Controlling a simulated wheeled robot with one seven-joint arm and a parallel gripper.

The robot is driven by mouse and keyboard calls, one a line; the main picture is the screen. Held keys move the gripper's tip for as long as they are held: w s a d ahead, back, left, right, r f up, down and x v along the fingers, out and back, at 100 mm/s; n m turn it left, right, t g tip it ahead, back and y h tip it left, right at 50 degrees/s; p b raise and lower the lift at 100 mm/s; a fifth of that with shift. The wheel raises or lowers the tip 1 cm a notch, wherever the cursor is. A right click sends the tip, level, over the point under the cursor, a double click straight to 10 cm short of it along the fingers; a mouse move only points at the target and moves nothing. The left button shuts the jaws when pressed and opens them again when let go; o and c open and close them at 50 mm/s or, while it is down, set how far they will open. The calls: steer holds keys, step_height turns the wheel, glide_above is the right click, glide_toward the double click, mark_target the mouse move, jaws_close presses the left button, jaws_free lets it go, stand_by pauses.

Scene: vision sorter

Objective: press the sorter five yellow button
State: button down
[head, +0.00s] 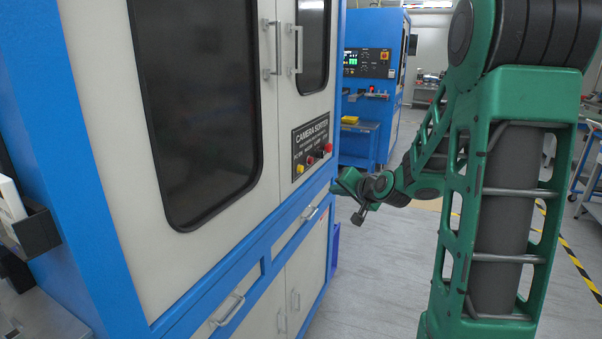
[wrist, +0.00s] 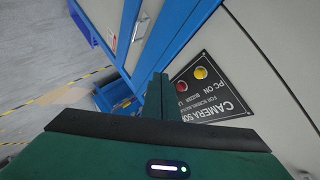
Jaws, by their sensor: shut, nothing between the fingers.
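The camera sorter (head: 85,90) is a tall blue and white cabinet on the left in the head view. Its black button panel (head: 311,145) carries a yellow button (head: 300,169) at the lower left and red buttons to its right. In the wrist view the panel (wrist: 215,95) appears turned over, with the yellow button (wrist: 201,73) and a red button (wrist: 182,86) visible. My gripper (head: 337,187) is shut and empty, to the right of and below the panel. In the wrist view its shut fingers (wrist: 160,82) are beside the panel, apart from the yellow button.
Door handles (head: 297,50) stick out above the panel, and a drawer handle (head: 310,213) sits below it. Another blue machine (head: 373,55) stands behind. Open grey floor (head: 385,270) lies right of the cabinet. A yellow-black floor stripe (head: 575,262) runs at the right.

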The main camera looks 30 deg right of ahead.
mark_target(301, 169)
steer(key=w+d+r+m+t+h, duration=0.1)
steer(key=w+d+r+m+t, duration=0.1)
steer(key=w+d, duration=0.1)
steer(key=shift+r, duration=0.2)
steer(key=shift+w, duration=0.1)
steer(key=w+a, duration=0.5)
steer(key=w, duration=0.2)
steer(key=shift+a, duration=0.25)
steer(key=shift+w+a, duration=0.5)
stand_by(3.1)
steer(key=shift+s+d, duration=0.1)
stand_by(0.3)
steer(key=shift+s+d, duration=0.4)
steer(key=shift+s, duration=0.15)
steer(key=shift+s+d, duration=0.1)
